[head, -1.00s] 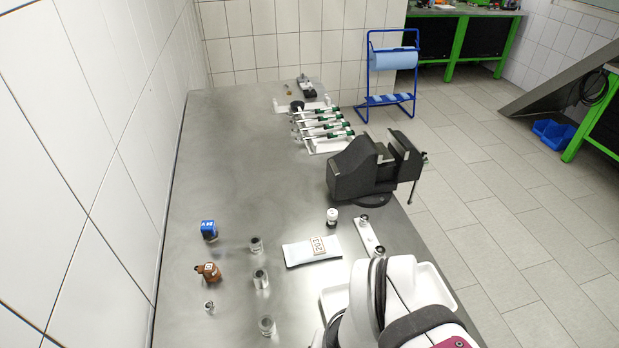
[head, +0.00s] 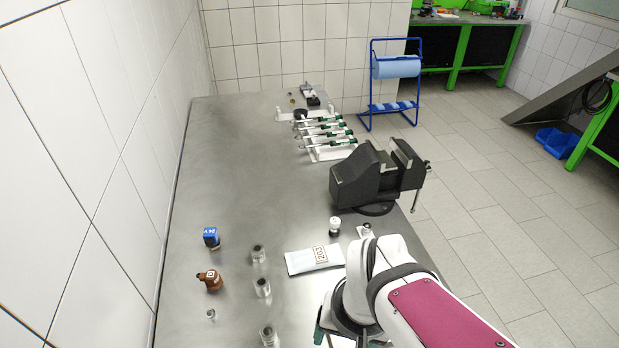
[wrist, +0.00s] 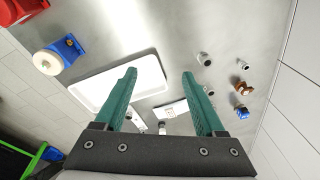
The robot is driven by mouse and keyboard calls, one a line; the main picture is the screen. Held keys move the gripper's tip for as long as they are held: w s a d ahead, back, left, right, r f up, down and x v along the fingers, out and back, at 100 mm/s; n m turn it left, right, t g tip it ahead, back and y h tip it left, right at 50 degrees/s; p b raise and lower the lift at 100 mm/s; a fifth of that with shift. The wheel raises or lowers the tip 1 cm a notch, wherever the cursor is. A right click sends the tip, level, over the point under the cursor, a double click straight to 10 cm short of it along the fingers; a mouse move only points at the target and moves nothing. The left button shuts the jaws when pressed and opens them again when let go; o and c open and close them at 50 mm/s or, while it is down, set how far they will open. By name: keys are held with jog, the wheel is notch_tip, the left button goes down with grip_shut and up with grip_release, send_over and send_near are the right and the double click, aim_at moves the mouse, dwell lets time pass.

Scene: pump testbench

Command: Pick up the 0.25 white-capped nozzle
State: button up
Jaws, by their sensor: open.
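A small upright piece with a white cap and dark lower part (head: 335,226) stands on the metal table between the vise and the white packet in the head view. I take it for the white-capped nozzle; no 0.25 marking is readable. In the wrist view, a small white-topped piece (wrist: 162,128) low between the fingers seems to be the same one. My gripper (wrist: 159,75) has two green fingers spread wide with nothing between them, above the table by the white tray. In the head view my arm hides most of the gripper.
The white tray (wrist: 88,99) is close to my gripper. The dark vise (head: 365,180) rises behind the white-capped piece.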

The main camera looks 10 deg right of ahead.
jog(key=w+d+f+n+t+h, duration=0.1)
jog(key=w+d+f+t, duration=0.3)
jog(key=w, duration=0.7)
jog(key=w+d+f+n+t+h, duration=0.15)
jog(key=w+d+f, duration=0.35)
jog(key=w, duration=0.6)
jog(key=n+t+y, duration=0.2)
jog(key=n+t, duration=0.1)
jog(key=t, duration=0.2)
send_near(338, 223)
jog(key=shift+m, duration=0.25)
jog(key=x, duration=1.4)
jog(key=shift+w+a+f, duration=0.2)
jog(key=shift+a+f, duration=0.05)
jog(key=shift+f, duration=0.2)
grip_shut()
